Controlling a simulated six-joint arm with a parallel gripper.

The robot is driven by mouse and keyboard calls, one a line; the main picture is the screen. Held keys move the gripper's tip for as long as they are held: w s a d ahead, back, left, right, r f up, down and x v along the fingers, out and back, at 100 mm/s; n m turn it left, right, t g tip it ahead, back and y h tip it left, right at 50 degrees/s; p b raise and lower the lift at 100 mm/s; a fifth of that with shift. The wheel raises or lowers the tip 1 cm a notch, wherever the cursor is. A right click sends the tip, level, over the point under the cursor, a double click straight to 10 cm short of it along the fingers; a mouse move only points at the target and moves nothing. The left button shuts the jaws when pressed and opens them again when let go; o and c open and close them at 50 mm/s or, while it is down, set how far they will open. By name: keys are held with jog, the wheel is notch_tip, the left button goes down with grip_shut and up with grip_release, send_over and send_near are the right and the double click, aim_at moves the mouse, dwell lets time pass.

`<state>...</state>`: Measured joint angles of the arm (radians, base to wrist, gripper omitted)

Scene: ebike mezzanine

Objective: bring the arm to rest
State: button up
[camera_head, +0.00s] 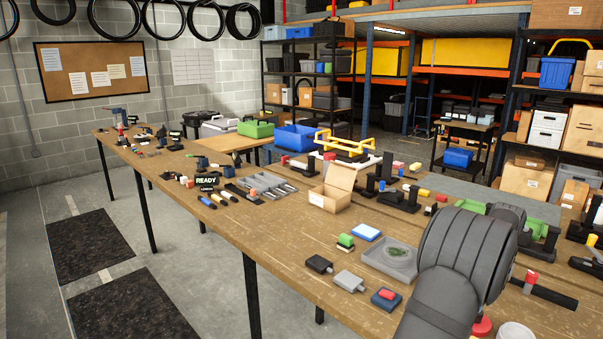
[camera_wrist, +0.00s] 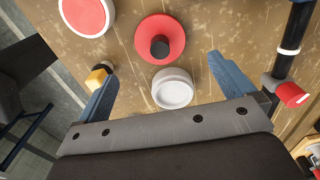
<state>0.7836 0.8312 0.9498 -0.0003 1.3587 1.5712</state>
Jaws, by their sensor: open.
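My gripper (camera_wrist: 163,68) shows in the wrist view with its two blue fingers spread wide apart, and nothing is between them in their grip. It faces down over the wooden tabletop. A white round cup (camera_wrist: 173,88) and a red disc with a black knob (camera_wrist: 172,24) lie beyond and below the fingers. My dark grey arm stands at the lower right of the head view, over the near part of the workbench (camera_head: 290,240). My gripper's fingers are hidden in that view.
A grey tray (camera_head: 376,262), a blue block with a red top (camera_head: 386,299) and a black-handled tool (camera_head: 550,292) lie near my arm. In the wrist view, a red-capped black rod (camera_wrist: 292,94) is beside the right finger and a yellow piece (camera_wrist: 96,78) beside the left.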

notch_tip(320, 180, down, 9)
jog(key=shift+r, duration=0.15)
jog(key=r, duration=0.5)
jog(key=shift+s+d+r, duration=0.1)
jog(key=shift+s+d, duration=0.05)
jog(key=shift+s, duration=0.2)
jog(key=s+d+r, duration=0.2)
jog(key=s+r, duration=0.5)
jog(key=s, duration=0.4)
jog(key=a+r, duration=0.1)
jog(key=a, duration=0.8)
jog(key=w+a+f, duration=0.1)
jog(key=w+f, duration=0.1)
jog(key=w, duration=0.1)
jog(key=w+a+f, duration=0.2)
jog(key=w, duration=0.1)
jog(key=w+a+f, duration=0.1)
jog(key=w+f, duration=0.1)
jog(key=w, duration=0.2)
jog(key=shift+a+f, duration=0.35)
jog(key=shift+a, duration=0.05)
jog(key=f, duration=0.3)
jog(key=shift+w+a, duration=0.1)
jog(key=shift+w, duration=0.2)
jog(key=shift+f, duration=0.4)
